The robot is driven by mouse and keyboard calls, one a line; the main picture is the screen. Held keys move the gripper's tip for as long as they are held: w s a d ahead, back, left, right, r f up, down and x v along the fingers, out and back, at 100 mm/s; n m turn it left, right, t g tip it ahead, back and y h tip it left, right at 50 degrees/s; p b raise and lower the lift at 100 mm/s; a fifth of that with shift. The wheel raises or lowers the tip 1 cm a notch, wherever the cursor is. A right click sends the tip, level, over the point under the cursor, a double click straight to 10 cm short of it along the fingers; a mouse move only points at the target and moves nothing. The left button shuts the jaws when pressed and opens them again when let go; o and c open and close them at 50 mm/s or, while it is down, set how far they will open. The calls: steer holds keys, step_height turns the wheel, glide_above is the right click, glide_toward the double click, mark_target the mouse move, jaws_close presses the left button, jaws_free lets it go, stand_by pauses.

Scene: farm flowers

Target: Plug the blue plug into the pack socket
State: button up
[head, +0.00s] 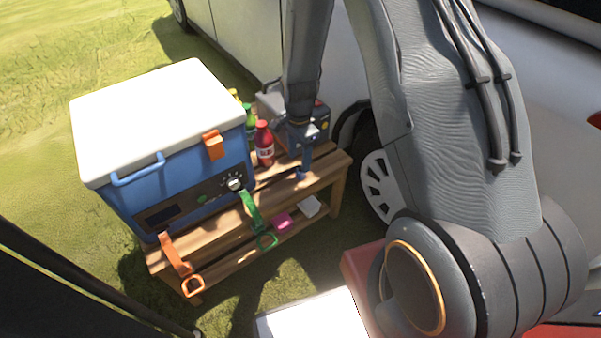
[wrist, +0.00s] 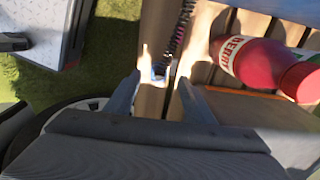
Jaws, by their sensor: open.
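My gripper (head: 303,165) points down over the right end of the wooden bench. In the wrist view its two fingers (wrist: 158,90) are spread apart. A small plug (wrist: 160,72) with a dark coiled cable (wrist: 181,25) shows between and just beyond the fingertips, over the bench wood. Glare hides its exact colour and whether the fingers touch it. The power pack (head: 323,116), a grey box with a dark front, stands at the back right of the bench, partly hidden behind my arm. I cannot make out its socket.
A blue cooler (head: 180,175) with a white lid fills the bench's left side. A red bottle (head: 264,145) stands close left of my gripper; it shows at right in the wrist view (wrist: 262,64). Orange and green straps (head: 172,255) hang in front. A car (head: 245,35) stands behind.

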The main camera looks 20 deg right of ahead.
steer(key=shift+f, duration=0.1)
steer(key=f, duration=0.5)
steer(key=shift+d+b, duration=0.3)
steer(key=shift+b, duration=0.05)
steer(key=c, duration=1.1)
step_height(320, 180, up, 10)
steer(key=shift+r+p, duration=0.1)
steer(key=shift+p, duration=0.5)
